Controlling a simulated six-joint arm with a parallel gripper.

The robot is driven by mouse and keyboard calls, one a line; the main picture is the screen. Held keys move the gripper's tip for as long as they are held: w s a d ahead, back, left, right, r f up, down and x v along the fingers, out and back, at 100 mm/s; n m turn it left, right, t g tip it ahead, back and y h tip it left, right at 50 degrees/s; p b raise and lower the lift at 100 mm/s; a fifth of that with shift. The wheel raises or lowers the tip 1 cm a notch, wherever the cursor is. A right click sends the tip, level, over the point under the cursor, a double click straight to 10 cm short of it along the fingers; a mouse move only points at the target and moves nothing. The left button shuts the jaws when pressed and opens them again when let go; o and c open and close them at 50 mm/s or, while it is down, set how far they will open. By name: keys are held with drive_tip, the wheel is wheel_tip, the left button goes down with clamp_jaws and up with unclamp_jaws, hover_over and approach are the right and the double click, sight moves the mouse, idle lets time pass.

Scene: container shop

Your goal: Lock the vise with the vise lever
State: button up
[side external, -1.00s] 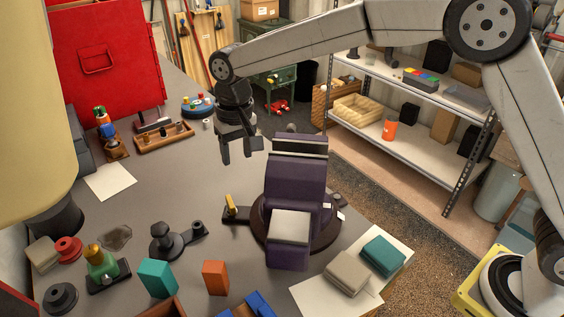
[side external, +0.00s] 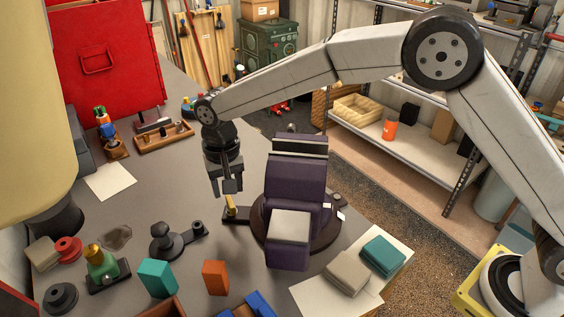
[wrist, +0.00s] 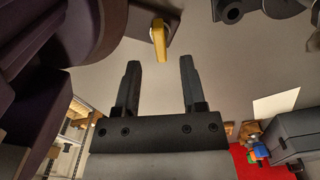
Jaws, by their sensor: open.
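The purple vise (side external: 296,182) stands on a round dark base on the grey workbench, and part of it fills the left of the wrist view (wrist: 60,70). The small yellow vise lever (side external: 230,203) sticks up from a dark plate at the left side of the vise base. In the wrist view the lever (wrist: 159,40) is ahead of the fingertips, roughly midway between them. My gripper (side external: 227,190) is open, pointing down just above and beside the lever. Its two fingers (wrist: 157,72) are apart with nothing between them.
A black clamp-like part (side external: 170,240), a teal block (side external: 157,278) and an orange block (side external: 215,277) stand in front on the bench. A wooden tray (side external: 164,137) lies behind on the left.

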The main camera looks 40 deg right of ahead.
sight(230, 201)
drive_tip(key=shift+f, duration=2.1)
clamp_jaws()
